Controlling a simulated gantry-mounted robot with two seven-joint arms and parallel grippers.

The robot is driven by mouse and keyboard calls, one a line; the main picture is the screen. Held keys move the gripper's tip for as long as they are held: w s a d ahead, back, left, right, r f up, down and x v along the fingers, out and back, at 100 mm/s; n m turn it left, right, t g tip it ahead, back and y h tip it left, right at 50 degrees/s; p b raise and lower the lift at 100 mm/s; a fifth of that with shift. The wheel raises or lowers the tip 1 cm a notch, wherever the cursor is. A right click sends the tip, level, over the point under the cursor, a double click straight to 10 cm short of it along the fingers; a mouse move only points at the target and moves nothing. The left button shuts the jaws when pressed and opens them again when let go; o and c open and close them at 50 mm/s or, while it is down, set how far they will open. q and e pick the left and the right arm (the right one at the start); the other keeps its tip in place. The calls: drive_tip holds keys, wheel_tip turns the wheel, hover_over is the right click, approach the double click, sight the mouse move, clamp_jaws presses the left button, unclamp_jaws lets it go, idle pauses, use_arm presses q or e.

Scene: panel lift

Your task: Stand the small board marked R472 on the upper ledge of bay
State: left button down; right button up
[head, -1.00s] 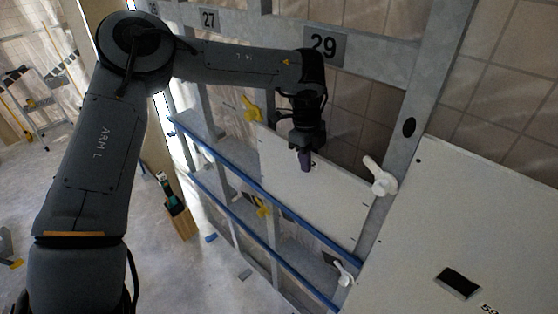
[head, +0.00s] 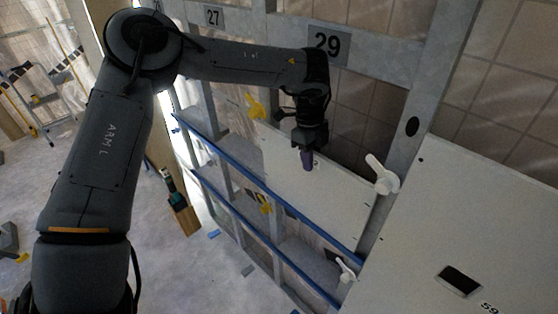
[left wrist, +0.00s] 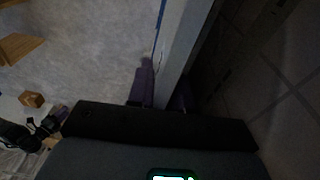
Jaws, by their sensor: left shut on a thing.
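A pale small board (head: 335,200) is upright in the opening under the sign 29 (head: 327,43). My left gripper (head: 308,160) is shut on its top edge, with purple fingertips. In the left wrist view the board (left wrist: 180,48) shows edge-on between the fingers (left wrist: 160,92). The gripper hides most of the board's marking, so I cannot read it. The board's lower edge lies along the upper ledge's blue strip (head: 262,190); I cannot tell whether it rests on the ledge. My right gripper is not in view.
A yellow latch (head: 256,106) is at the board's left and a white latch (head: 383,176) at its right. A large pale panel (head: 450,220) fills the right side. A lower blue-edged ledge (head: 250,229) runs below. A wooden box with tools (head: 184,217) stands on the floor.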

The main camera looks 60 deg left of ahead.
use_arm(q)
drive_tip(key=shift+s+a+f, duration=0.1)
drive_tip(key=shift+s+f, duration=0.15)
drive_tip(key=shift+f, duration=0.55)
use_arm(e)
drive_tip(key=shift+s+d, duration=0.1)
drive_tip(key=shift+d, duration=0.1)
use_arm(q)
drive_tip(key=shift+w+d+r+p, duration=0.1)
drive_tip(key=shift+d+r+p, duration=0.1)
drive_tip(key=shift+r+p, duration=0.4)
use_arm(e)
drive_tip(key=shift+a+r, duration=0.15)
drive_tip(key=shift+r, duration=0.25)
use_arm(q)
drive_tip(key=shift+a+g, duration=0.1)
drive_tip(key=shift+g, duration=0.2)
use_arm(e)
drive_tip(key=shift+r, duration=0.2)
